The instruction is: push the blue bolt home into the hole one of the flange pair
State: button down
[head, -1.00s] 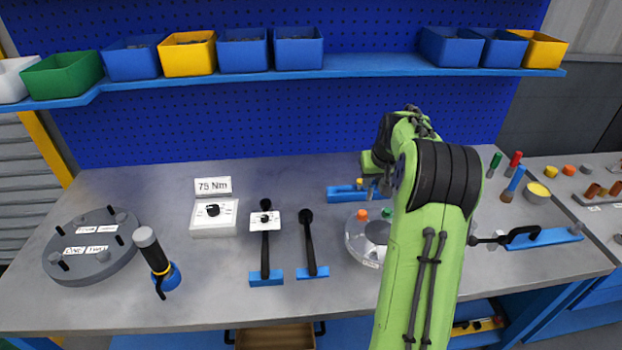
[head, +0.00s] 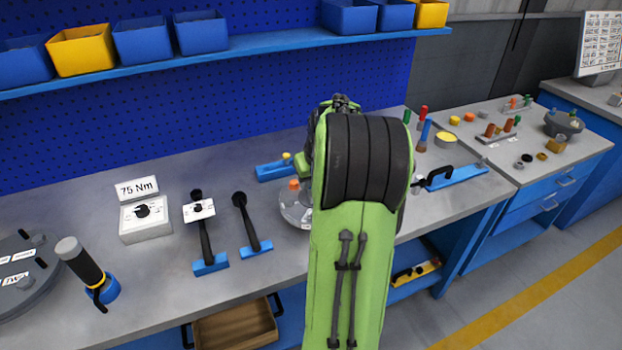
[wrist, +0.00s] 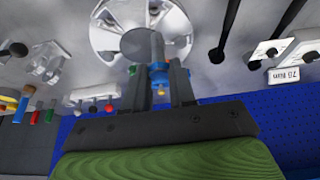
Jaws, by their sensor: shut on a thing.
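In the wrist view my gripper (wrist: 160,70) is shut on the blue bolt (wrist: 157,79), with a finger on each side of it. A small yellow part shows at the bolt's near end. A pale round disc (wrist: 110,38) with openings lies just beyond the fingertips; whether the bolt touches it I cannot tell. In the head view my arm hides the gripper and bolt, and the round disc (head: 291,212) with an orange knob shows partly beside it. The dark grey round flange (head: 40,292) with white labels is cut off at the left edge; hole one cannot be picked out.
A torch-like tool (head: 88,270), a box marked 75 Nm (head: 145,220) and two black-handled tools on blue bases (head: 209,264) stand left of my arm. A blue holder (head: 272,171) is behind. Coloured tools and a blue clamp (head: 460,178) stand right. The bench front has bare room.

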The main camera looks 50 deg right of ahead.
jog(key=shift+f+b, duration=1.35)
jog(key=shift+f, duration=0.75)
jog(key=shift+f+b, duration=2.2)
jog(key=shift+f, duration=0.65)
jog(key=c, duration=0.8)
grip_release()
jog(key=shift+c, duration=0.2)
jog(key=p+v, duration=0.4)
jog(key=v, duration=1.1)
jog(key=shift+s+r+p, duration=0.2)
jog(key=shift+r+p, duration=0.15)
jog(key=shift+p, duration=0.05)
jog(key=shift+w+a, duration=0.1)
jog(key=shift+a, duration=0.1)
